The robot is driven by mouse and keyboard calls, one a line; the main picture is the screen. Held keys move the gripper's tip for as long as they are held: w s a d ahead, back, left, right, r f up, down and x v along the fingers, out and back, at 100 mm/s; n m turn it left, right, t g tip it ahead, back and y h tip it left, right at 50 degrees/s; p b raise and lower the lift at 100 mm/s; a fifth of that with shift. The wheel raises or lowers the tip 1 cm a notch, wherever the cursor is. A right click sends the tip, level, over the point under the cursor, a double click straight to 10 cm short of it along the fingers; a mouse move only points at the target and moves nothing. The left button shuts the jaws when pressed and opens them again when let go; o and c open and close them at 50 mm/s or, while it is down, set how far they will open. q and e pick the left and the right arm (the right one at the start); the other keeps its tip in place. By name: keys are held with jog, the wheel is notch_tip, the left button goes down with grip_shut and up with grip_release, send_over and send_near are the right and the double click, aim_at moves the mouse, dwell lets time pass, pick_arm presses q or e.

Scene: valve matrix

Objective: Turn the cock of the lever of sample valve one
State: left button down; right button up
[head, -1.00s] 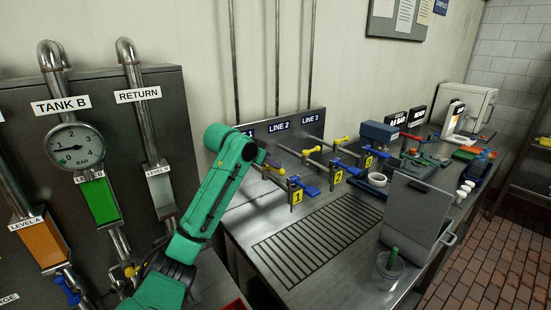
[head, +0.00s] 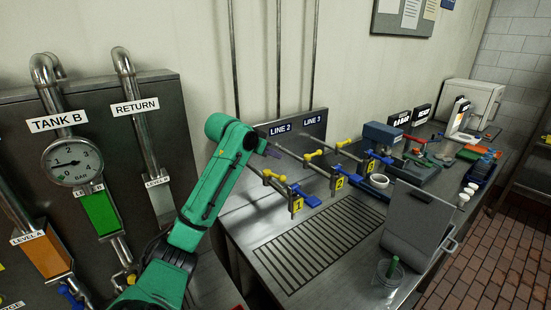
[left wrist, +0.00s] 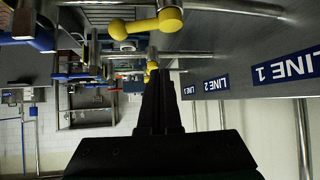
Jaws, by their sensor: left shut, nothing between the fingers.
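Sample valve one carries a yellow tag "1" (head: 297,205) and stands at the near left of the row on the steel counter. A blue lever (head: 308,196) sticks out at the tag. A yellow handle with rounded ends (head: 275,176) sits on its pipe behind the tag. My left gripper (head: 273,153) is shut and empty, above and behind the yellow handle, apparently apart from it. In the left wrist view its fingers (left wrist: 158,90) point toward a yellow handle (left wrist: 146,25); a blue lever (left wrist: 42,40) is at the left. My right gripper is out of view.
Valve two, with tag "2" (head: 339,183), and a third valve (head: 371,166) stand close to the right. The back panel with line labels (head: 314,122) is just behind. A drain grate (head: 315,240) lies clear in front; a grey box (head: 415,215) stands right.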

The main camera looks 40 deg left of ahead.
pick_arm(q)
jog(key=d+b+v, duration=0.1)
jog(key=b+v, duration=0.1)
jog(key=v, duration=0.5)
jog(key=shift+s, duration=0.35)
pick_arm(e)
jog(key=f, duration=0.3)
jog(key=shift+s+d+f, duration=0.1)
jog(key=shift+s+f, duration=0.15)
pick_arm(q)
jog(key=shift+s+d+r, duration=0.1)
jog(key=shift+s+r, duration=0.05)
